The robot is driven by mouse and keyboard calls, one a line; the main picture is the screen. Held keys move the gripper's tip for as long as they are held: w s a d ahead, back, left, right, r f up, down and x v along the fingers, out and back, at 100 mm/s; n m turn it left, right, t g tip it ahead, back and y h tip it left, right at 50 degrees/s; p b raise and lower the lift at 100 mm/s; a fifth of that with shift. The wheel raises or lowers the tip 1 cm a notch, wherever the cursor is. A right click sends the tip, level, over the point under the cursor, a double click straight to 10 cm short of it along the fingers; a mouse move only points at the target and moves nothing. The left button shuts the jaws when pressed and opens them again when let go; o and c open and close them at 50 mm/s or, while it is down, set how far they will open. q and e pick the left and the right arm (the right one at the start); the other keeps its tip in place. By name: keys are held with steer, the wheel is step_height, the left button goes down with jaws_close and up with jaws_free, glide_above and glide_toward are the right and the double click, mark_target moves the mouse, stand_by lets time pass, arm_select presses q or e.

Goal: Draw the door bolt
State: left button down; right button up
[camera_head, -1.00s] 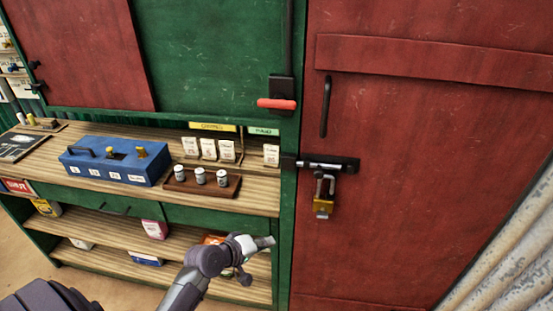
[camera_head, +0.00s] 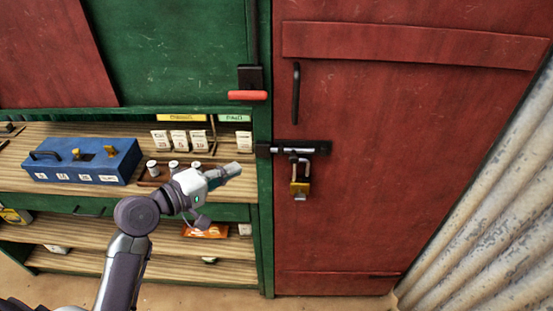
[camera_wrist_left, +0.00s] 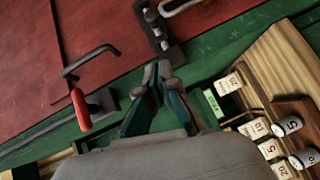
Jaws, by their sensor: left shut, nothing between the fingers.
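The door bolt (camera_head: 314,148) is a metal bar on a dark plate near the left edge of the red door (camera_head: 400,180). It also shows at the top of the left wrist view (camera_wrist_left: 158,25). A brass padlock (camera_head: 300,188) hangs by its shackle below the bolt; I cannot tell whether it is locked. My left gripper (camera_head: 236,169) is shut and empty. It is in front of the green stall frame, to the left of and slightly below the bolt, apart from it. Its fingertips show in the left wrist view (camera_wrist_left: 158,70). My right gripper is out of view.
A red-gripped lever (camera_head: 247,95) is on the green frame above my left gripper. A blue box (camera_head: 82,162) and small weights (camera_head: 174,164) stand on the wooden counter to the left. A corrugated wall (camera_head: 500,200) is to the right.

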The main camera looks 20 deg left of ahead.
arm_select(q)
steer(key=p, duration=0.2)
glide_toward(290, 151)
steer(key=w, duration=0.3)
steer(key=shift+w+d+f+p, duration=0.15)
steer(key=shift+w+d+p, duration=0.05)
steer(key=shift+d+p, duration=0.3)
steer(key=shift+w+d+f+p, duration=0.2)
steer(key=shift+d+p, duration=0.15)
steer(key=shift+d, duration=0.2)
steer(key=shift+d+f, duration=0.2)
steer(key=shift+d, duration=0.2)
